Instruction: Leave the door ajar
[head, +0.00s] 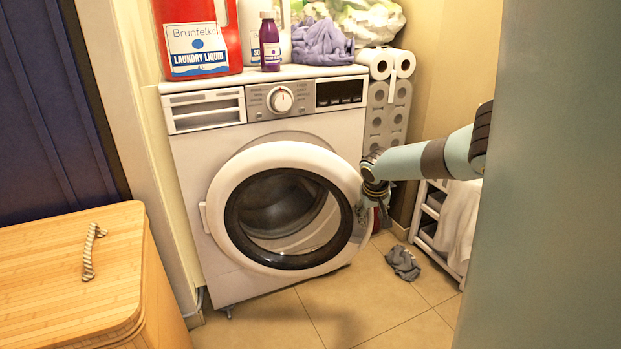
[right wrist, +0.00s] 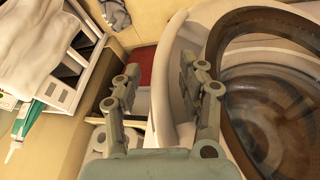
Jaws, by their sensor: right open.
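The washer (head: 190,160) is white and stands against the back wall. Its round door (head: 228,180) has a white rim and a dark ring around clear glass, with the drum showing through. The door's hinge side is at the left; its right edge stands slightly out past the washer's front, though the gap itself is hard to see. My right gripper (head: 374,196) is at the door's right edge. In the right wrist view its open fingers (right wrist: 160,95) lie either side of the white door rim (right wrist: 163,112); contact cannot be told. My left gripper is out of view.
A red detergent jug (head: 199,45), a purple bottle (head: 270,42) and cloths (head: 322,43) stand on the washer. A grey cloth (head: 403,263) lies on the floor. A white shelf unit (head: 428,228) is at the right, a wooden hamper (head: 60,290) at the left. Floor before the washer is clear.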

